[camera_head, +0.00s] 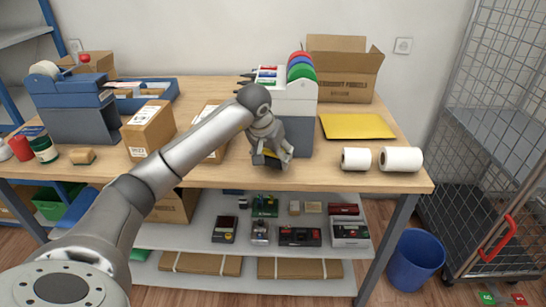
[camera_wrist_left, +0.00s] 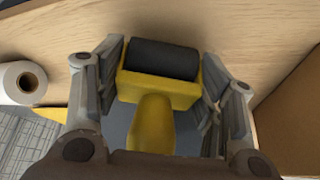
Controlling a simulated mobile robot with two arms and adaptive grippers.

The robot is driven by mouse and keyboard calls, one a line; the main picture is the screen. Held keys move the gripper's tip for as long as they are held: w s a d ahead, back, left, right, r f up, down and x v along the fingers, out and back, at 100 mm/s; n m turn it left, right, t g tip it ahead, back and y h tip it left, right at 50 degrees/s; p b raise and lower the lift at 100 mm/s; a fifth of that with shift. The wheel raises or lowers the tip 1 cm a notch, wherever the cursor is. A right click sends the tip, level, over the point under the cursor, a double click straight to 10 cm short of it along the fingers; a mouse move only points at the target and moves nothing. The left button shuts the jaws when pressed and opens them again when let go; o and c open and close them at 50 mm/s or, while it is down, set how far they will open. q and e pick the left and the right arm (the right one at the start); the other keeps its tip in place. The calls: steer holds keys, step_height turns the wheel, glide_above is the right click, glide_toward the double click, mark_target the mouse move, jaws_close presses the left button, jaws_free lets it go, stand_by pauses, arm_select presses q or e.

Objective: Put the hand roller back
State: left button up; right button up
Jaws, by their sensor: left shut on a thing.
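The hand roller (camera_wrist_left: 160,90) has a black roller in a yellow frame and a yellow handle. In the left wrist view it lies between the two fingers of my left gripper (camera_wrist_left: 162,72), which is shut on its frame. In the head view my left gripper (camera_head: 272,160) is over the front part of the wooden table (camera_head: 310,180), in front of the grey and white dispenser. Only a small yellow part of the roller shows there. I cannot tell whether the roller touches the table. My right gripper is not in view.
A dispenser with coloured discs (camera_head: 295,100) stands behind the gripper. A carton (camera_head: 148,130) stands to the left. Two white rolls (camera_head: 400,159) and a yellow mailer (camera_head: 357,126) lie to the right. Below is a shelf (camera_head: 190,236) with several devices; a blue bin (camera_head: 415,262) stands on the floor.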

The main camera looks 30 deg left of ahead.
arm_select(q)
steer(key=shift+f, duration=0.5)
steer(key=shift+s+f, duration=0.1)
steer(key=shift+f, duration=0.3)
steer(key=shift+s+d+f+b, duration=0.15)
steer(key=shift+f+b, duration=0.1)
steer(key=shift+b, duration=0.15)
steer(key=shift+c, duration=0.4)
steer(key=o, duration=1)
steer(key=shift+f, duration=0.15)
steer(key=shift+c, duration=0.2)
steer(key=shift+o, duration=1)
steer(key=shift+w, duration=0.2)
